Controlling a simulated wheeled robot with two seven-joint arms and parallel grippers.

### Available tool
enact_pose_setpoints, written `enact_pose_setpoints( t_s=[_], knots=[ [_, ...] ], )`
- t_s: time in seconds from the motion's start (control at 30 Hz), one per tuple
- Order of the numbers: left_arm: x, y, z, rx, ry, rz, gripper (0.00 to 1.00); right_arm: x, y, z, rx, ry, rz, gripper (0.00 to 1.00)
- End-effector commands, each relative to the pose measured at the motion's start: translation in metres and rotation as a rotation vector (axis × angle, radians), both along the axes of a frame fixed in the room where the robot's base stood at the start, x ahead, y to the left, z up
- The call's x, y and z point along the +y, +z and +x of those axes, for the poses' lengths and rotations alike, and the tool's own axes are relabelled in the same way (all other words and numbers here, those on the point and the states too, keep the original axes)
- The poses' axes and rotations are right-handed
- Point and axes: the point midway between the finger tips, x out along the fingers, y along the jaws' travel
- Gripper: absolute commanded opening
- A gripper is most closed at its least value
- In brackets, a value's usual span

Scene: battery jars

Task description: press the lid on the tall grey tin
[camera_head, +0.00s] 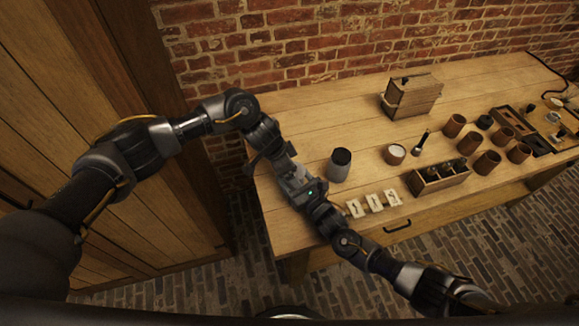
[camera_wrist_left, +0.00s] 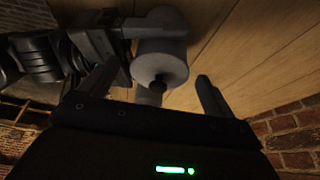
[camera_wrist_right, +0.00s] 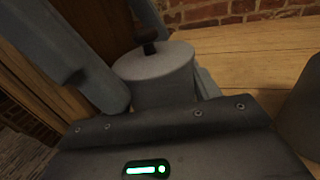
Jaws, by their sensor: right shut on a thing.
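The tall grey tin (camera_wrist_right: 165,92) stands near the left end of the table, with a grey lid (camera_wrist_right: 152,60) on its top. The lid has a dark brown knob (camera_wrist_right: 149,40). I cannot tell whether the lid is fully seated. My right gripper (camera_wrist_right: 165,88) is shut on the tin's side. My left gripper (camera_wrist_left: 158,78) is open, its fingers on either side of the view of the lid (camera_wrist_left: 160,55) and knob (camera_wrist_left: 158,84), with nothing clearly between them. In the head view both grippers largely hide the tin (camera_head: 299,178).
A grey jar with a dark top (camera_head: 340,164) stands close to the right of the tin. White cards (camera_head: 375,202), a white-topped cup (camera_head: 394,154), a wooden box (camera_head: 411,96), a rack (camera_head: 438,180) and several brown cups (camera_head: 487,162) lie farther right. The back left table is clear.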

Motion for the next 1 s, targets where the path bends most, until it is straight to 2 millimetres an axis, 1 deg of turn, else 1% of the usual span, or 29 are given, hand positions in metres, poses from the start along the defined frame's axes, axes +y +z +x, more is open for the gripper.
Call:
enact_pose_setpoints(
  t_s=[0.23,0.37,0.47,0.7,0.8,0.9,1.0],
  knots=[
    [0.000,0.001,0.000,0.000,0.000,0.000,0.89,0.000,-0.001,0.000,0.001,0.000,-0.001,0.20],
    [0.003,0.009,-0.001,0.000,0.000,-0.001,0.89,0.000,-0.001,0.000,0.001,0.000,-0.001,0.20],
    [0.008,0.024,-0.003,-0.002,-0.001,-0.002,0.89,0.000,-0.001,0.000,0.001,0.000,-0.001,0.20],
    [0.026,0.070,-0.009,-0.004,-0.002,-0.002,0.89,0.000,-0.001,0.000,0.002,0.000,-0.001,0.20],
    [0.032,0.086,-0.011,-0.004,-0.001,-0.001,0.89,0.000,-0.001,0.000,0.001,0.000,-0.001,0.20],
    [0.037,0.099,-0.013,-0.002,0.000,0.000,0.89,0.000,-0.001,0.000,0.001,0.000,-0.001,0.20],
    [0.040,0.107,-0.014,-0.002,0.000,0.000,0.89,0.000,-0.001,0.000,0.001,0.000,-0.001,0.20]
  ],
)
